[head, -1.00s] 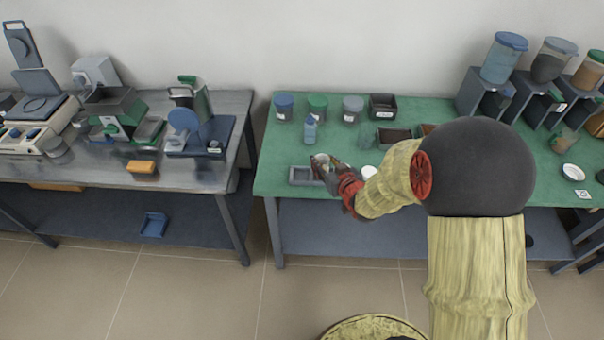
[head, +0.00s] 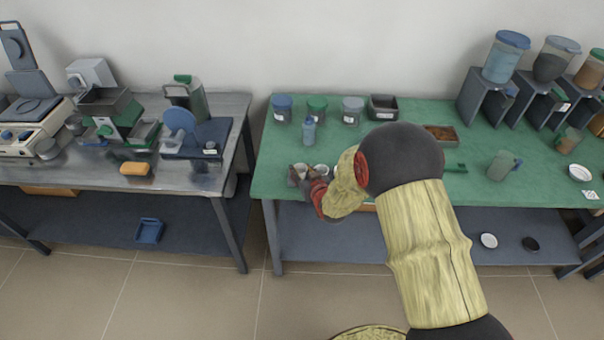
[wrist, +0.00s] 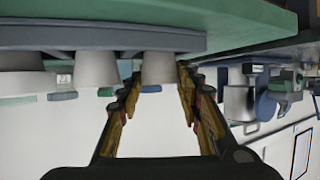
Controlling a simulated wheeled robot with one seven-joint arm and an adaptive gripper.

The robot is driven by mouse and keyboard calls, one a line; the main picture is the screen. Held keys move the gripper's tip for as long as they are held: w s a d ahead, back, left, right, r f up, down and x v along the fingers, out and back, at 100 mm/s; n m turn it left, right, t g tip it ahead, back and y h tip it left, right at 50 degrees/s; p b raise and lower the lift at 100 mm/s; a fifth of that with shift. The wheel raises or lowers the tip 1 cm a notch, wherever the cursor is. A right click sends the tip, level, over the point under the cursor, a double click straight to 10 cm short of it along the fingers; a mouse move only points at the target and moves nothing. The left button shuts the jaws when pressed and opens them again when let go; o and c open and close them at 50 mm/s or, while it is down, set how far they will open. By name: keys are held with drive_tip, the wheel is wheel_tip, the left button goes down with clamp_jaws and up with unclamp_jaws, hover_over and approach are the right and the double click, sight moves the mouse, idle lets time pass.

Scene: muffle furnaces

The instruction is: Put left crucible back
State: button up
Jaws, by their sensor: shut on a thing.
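The left crucible (wrist: 158,69) is a pale grey cup between the two fingers of my gripper (wrist: 158,80) in the wrist view, which appears upside down. Its base meets the grey rack (wrist: 100,38) or is very close to it; I cannot tell whether it is fully seated. My gripper is shut on this crucible. Another crucible (wrist: 96,69) stands beside it in the rack, and a further pale cup shows at the frame's left edge. In the head view my gripper (head: 304,174) is over the rack at the green table's front left, and my arm hides part of the rack.
A black bin (head: 383,107) is farther back. A gap separates this table from the left metal bench (head: 90,175).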

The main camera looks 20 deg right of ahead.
drive_tip(key=shift+f, duration=0.15)
drive_tip(key=o, duration=0.9)
drive_tip(key=shift+c, duration=0.2)
drive_tip(key=shift+o, duration=0.2)
